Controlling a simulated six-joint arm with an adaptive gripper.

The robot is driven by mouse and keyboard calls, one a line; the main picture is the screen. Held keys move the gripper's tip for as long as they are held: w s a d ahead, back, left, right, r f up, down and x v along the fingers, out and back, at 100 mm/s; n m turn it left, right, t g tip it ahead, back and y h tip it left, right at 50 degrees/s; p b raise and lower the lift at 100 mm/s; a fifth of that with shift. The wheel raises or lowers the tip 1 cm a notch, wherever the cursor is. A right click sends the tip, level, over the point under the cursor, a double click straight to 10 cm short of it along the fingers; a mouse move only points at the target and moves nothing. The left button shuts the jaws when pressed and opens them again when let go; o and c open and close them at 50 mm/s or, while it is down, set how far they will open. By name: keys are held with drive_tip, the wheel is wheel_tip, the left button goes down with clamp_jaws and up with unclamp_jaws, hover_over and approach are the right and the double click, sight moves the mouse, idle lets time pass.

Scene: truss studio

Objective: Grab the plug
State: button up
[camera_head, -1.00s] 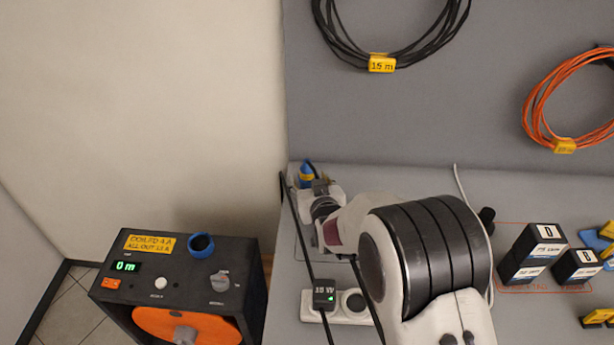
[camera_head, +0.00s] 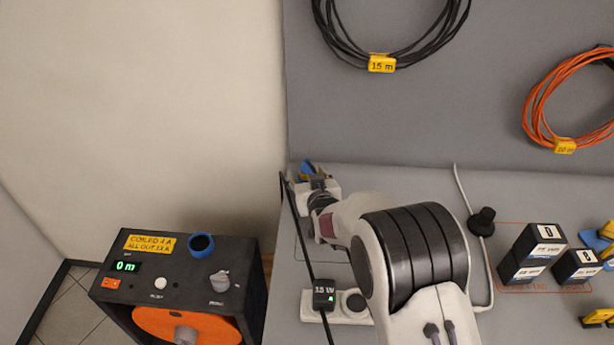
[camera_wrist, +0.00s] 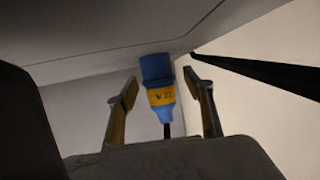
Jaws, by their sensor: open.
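The plug (camera_wrist: 158,82) is blue with a yellow label band and a dark cable at its lower end in the wrist view. My gripper (camera_wrist: 163,88) is open, with one finger on each side of the plug in that picture and visible gaps between. I cannot tell how deep the plug sits between the fingers. In the head view a small blue part, likely the plug (camera_head: 308,167), shows at the bench's back left corner, mostly hidden behind my gripper (camera_head: 314,176).
A cable reel box (camera_head: 185,265) stands at left. Black-and-white boxes (camera_head: 533,252) stand at right. A grey panel (camera_head: 400,110) rises behind the bench.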

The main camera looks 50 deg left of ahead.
sight(307, 161)
drive_tip(key=c, duration=1.3)
drive_tip(key=shift+r, duration=0.2)
drive_tip(key=shift+r, duration=4.85)
